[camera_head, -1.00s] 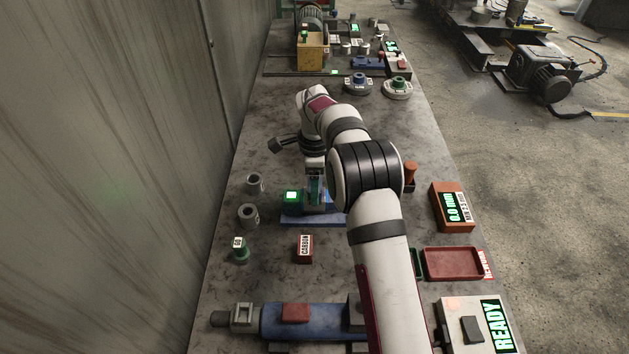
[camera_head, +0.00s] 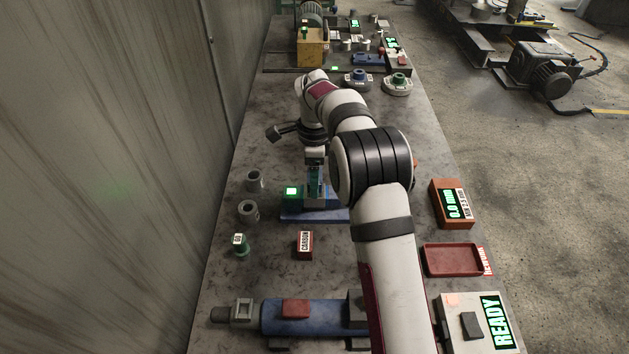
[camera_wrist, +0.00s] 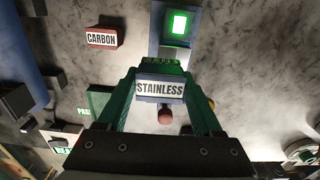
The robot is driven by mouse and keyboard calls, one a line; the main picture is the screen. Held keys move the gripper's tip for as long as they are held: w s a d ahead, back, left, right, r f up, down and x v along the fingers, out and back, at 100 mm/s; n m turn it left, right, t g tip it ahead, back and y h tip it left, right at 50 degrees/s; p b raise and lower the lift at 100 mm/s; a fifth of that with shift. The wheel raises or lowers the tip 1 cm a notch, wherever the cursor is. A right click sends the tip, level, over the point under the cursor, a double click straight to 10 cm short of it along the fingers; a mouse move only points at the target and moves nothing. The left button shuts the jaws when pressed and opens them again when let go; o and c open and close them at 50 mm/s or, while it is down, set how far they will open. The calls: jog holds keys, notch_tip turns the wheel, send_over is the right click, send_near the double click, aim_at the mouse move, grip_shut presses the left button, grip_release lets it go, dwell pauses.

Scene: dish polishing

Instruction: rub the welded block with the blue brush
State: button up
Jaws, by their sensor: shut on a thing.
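The brush labelled STAINLESS (camera_wrist: 160,89) is held between the green fingers of my gripper (camera_wrist: 160,75) in the wrist view. Its white label faces the camera; its bristles and body colour are mostly hidden. In the head view my gripper (camera_head: 315,182) points down over a blue fixture (camera_head: 300,217) with a lit green display (camera_head: 291,192). The same display shows beyond the fingertips in the wrist view (camera_wrist: 179,24). I cannot make out the weld on the block, and cannot tell whether the brush touches it.
A red CARBON brush (camera_head: 304,244) lies in front of the fixture. Grey rings (camera_head: 248,210) and a green-based piece (camera_head: 240,248) stand left. A red tray (camera_head: 452,260) and an orange box reading 0.0 mm (camera_head: 453,204) lie right. A blue cylinder (camera_head: 320,320) lies nearest.

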jog(key=shift+r, duration=2.75)
